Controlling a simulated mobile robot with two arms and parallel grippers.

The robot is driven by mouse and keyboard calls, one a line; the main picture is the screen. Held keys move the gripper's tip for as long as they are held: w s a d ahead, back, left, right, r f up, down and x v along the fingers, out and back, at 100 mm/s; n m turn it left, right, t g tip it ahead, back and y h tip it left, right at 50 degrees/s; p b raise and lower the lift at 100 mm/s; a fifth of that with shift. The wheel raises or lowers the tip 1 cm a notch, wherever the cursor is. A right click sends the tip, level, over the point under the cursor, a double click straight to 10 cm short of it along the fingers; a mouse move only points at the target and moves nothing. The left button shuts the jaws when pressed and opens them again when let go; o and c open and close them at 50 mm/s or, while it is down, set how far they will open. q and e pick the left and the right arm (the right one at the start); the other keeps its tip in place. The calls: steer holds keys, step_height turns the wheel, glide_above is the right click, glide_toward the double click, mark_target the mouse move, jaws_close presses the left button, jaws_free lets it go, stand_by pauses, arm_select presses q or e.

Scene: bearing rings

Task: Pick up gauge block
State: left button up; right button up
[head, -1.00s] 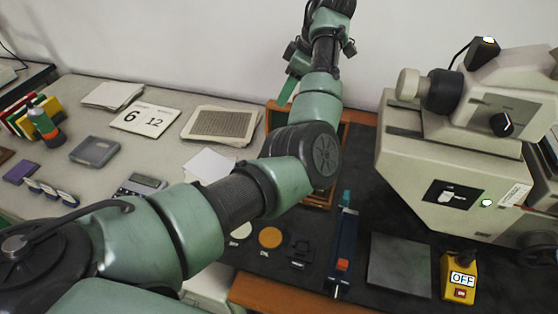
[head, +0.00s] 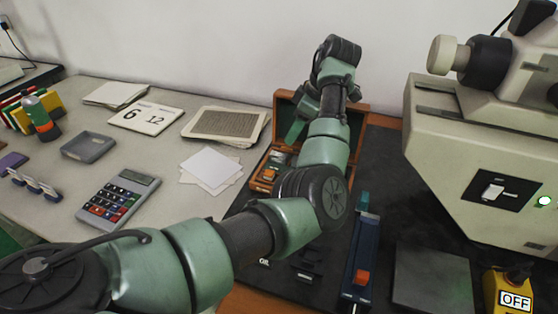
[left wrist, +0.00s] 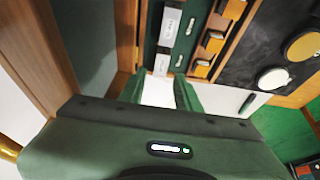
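An open wooden case (head: 361,109) stands at the back of the dark mat. In the left wrist view its compartments hold small pale grey blocks with labels, one upper gauge block (left wrist: 170,27) and one lower gauge block (left wrist: 162,62), in a green lining. My left gripper (left wrist: 158,88) is open, its two green fingers apart with nothing held between them. The lower block lies just beyond the gap between the fingertips. In the head view the left gripper (head: 296,132) is over the case, and my forearm hides part of the case. My right gripper is not in view.
A large pale instrument (head: 450,150) stands at the right. A blue tool (head: 360,255), a grey plate (head: 432,278) and a yellow switch box (head: 508,290) are on the mat. A calculator (head: 118,198) and papers (head: 211,168) lie on the left table.

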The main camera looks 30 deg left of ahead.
mark_target(281, 155)
arm_select(q)
steer(key=x, duration=0.3)
steer(key=shift+a+f, duration=0.15)
steer(key=shift+p+x, duration=0.6)
steer(key=shift+x, duration=2.1)
steer(key=shift+s, duration=0.2)
jaws_close()
